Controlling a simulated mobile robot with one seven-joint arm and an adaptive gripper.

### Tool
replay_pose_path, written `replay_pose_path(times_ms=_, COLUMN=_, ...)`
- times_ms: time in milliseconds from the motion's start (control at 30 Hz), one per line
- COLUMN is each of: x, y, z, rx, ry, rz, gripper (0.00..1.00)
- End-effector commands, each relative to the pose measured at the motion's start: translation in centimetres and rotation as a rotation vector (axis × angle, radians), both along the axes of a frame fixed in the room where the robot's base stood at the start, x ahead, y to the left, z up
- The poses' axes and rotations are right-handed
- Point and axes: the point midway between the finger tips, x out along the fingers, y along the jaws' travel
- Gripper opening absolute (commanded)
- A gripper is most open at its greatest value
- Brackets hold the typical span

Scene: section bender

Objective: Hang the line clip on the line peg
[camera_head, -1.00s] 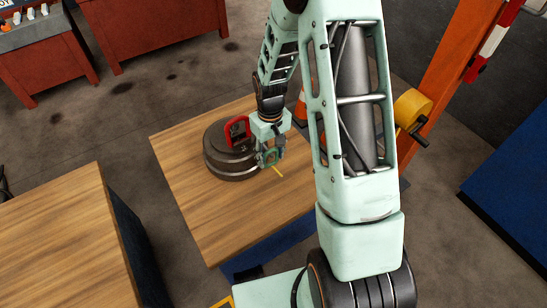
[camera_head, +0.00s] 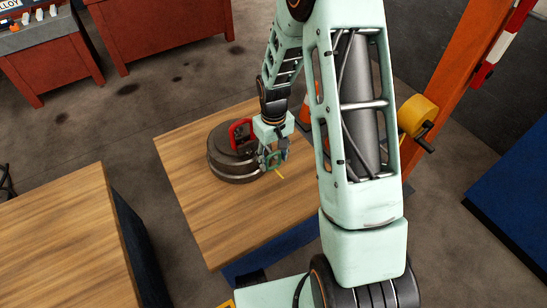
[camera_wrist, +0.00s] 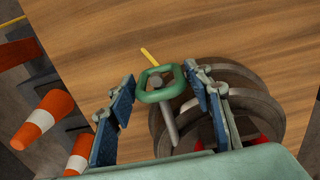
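The green ring that looks like the line clip (camera_wrist: 178,72) is between the fingertips of my gripper (camera_wrist: 160,80) in the wrist view. It also shows small in the head view (camera_head: 277,154). A grey rod (camera_wrist: 168,122), probably the line peg, runs below the ring, and its rounded end shows through the ring's opening. I cannot tell whether the ring is around the rod or only in front of it. My gripper, seen also in the head view (camera_head: 273,157), is open, with its blue-padded fingers spread on either side of the ring. A thin yellow stick (camera_wrist: 150,55) lies beyond the ring.
A round dark metal base (camera_head: 232,168) with a red handle (camera_head: 236,133) stands on the wooden table (camera_head: 225,235), close beside my gripper. Orange-and-white cones (camera_wrist: 45,118) stand at left in the wrist view. The table's front is clear. An orange post (camera_head: 462,85) rises at right.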

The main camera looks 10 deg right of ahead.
Motion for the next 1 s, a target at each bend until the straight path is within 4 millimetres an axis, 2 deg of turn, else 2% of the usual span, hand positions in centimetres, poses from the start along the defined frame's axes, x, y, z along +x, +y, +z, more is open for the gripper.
replay_pose_path(times_ms=33, x=0.0, y=0.0, z=0.0, rx=0.000, ry=0.000, rz=0.000, gripper=0.54)
replay_pose_path(times_ms=100, x=0.0, y=0.0, z=0.0, rx=0.000, ry=0.000, rz=0.000, gripper=0.61)
replay_pose_path(times_ms=467, x=0.0, y=0.0, z=0.5, rx=0.000, ry=-0.001, rz=0.000, gripper=0.61)
replay_pose_path(times_ms=633, x=0.1, y=0.0, z=2.7, rx=0.000, ry=-0.003, rz=-0.001, gripper=0.61)
replay_pose_path(times_ms=1000, x=0.1, y=0.0, z=10.0, rx=0.000, ry=-0.004, rz=0.000, gripper=0.61)
